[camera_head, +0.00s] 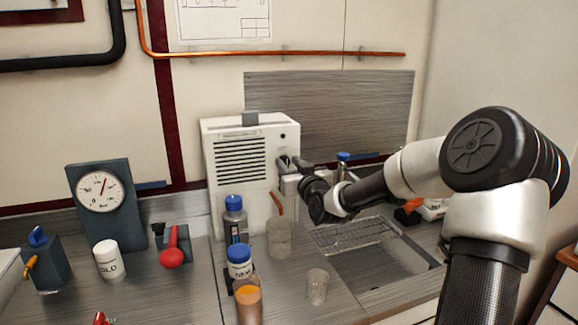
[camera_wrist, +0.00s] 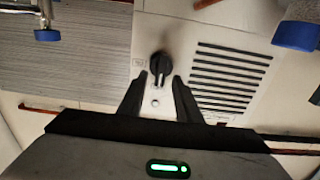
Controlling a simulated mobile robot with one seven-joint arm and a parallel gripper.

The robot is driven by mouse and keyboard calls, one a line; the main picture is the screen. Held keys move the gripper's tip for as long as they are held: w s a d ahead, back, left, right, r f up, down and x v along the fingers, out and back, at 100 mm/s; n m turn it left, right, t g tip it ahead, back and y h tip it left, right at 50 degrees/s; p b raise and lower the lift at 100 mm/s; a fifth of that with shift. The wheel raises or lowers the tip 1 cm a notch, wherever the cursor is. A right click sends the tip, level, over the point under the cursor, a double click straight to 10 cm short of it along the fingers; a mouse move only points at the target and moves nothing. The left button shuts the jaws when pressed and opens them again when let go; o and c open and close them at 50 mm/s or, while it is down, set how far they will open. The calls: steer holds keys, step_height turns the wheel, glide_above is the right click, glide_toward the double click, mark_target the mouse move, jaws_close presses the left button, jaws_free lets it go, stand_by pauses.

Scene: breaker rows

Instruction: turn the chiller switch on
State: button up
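The chiller is a white box with a slotted vent (camera_head: 245,165), standing against the wall in the head view; its front panel also fills the middle of the wrist view (camera_wrist: 205,38). Its switch is a black rotary knob (camera_wrist: 160,64) beside the vent slots, its handle lying roughly up and down in the wrist view. My gripper (camera_wrist: 160,78) is open, with its two dark fingertips on either side of the knob's lower end. I cannot tell whether they touch it. In the head view my gripper (camera_head: 292,164) is at the chiller's right side and hides the knob.
A blue-capped bottle (camera_head: 235,220), a glass beaker (camera_head: 279,238) and another blue-capped bottle (camera_head: 239,262) stand in front of the chiller. A sink (camera_head: 385,272) lies below my arm. A gauge (camera_head: 101,190) and a red-handled valve (camera_head: 173,250) are at left.

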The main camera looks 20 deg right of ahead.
steer(key=shift+w, duration=0.2)
jaws_close()
steer(key=shift+m, duration=0.3)
steer(key=shift+d+f+m+p, duration=0.25)
steer(key=shift+m+p, duration=0.15)
steer(key=shift+m, duration=2.5)
steer(key=shift+d+f+m+p, duration=0.25)
steer(key=shift+m+p, duration=0.2)
steer(key=shift+m, duration=2.45)
steer(key=shift+d+f+m+p, duration=0.15)
steer(key=shift+f+m+p, duration=0.2)
steer(key=shift+m, duration=2.55)
steer(key=shift+r, duration=0.1)
